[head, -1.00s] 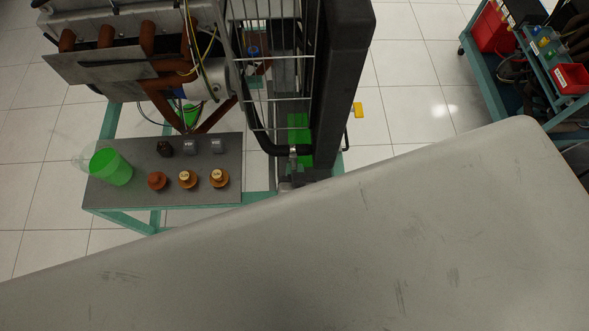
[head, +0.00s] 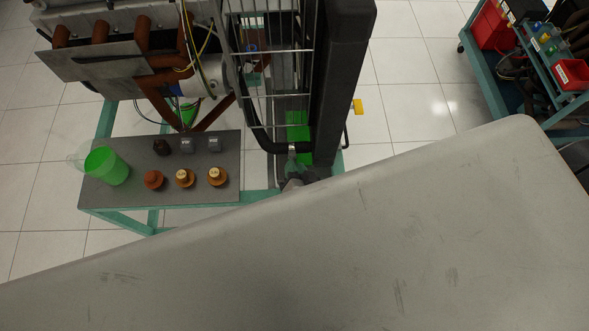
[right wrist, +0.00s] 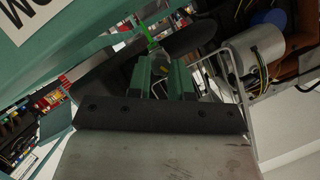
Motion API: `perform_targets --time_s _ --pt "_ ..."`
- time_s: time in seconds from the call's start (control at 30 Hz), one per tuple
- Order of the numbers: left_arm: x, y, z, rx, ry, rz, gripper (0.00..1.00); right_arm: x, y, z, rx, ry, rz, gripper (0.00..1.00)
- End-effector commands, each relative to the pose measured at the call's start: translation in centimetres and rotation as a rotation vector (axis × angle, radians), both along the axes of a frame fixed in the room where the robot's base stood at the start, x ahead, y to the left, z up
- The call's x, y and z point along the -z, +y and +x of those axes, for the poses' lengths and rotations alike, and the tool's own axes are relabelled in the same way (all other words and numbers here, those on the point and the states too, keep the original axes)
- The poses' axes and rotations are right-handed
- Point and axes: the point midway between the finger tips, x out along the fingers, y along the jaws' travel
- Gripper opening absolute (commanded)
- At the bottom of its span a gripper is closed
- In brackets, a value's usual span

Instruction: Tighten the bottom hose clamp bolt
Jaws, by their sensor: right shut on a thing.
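The black bottom hose (head: 268,146) runs along the foot of the radiator in the head view. It also shows as a dark tube in the right wrist view (right wrist: 192,41). My right gripper (head: 292,160) is at the hose's right end, at the hose clamp. In the right wrist view its two green fingers (right wrist: 160,68) are shut on the small, pale clamp bolt (right wrist: 157,62). A thin bright green piece stands just beyond the fingertips. The fingers hide most of the bolt and clamp. My left gripper is not in view.
A grey shelf (head: 130,195) left of the hose bears a green cup (head: 106,166), orange-brown caps (head: 185,178) and small dark parts. The radiator's wire guard (head: 268,60) and thick black frame (head: 340,80) stand close to the gripper. A tool cart (head: 500,80) is at the right.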

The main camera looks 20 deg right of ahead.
Motion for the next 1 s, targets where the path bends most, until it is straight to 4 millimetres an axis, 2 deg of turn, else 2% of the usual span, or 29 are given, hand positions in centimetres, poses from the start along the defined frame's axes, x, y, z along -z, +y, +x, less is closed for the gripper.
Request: perform_targets --time_s 0.1,0.5,1.0 --pt "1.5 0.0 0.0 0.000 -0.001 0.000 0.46 0.6 -0.1 0.0 -0.002 -0.030 0.099 0.00" --pt "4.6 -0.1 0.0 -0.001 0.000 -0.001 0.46 0.6 -0.3 -0.1 -0.002 -0.107 0.364 0.00" --pt "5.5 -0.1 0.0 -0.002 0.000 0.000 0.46 0.4 -0.4 -0.1 0.002 -0.133 0.460 0.00"
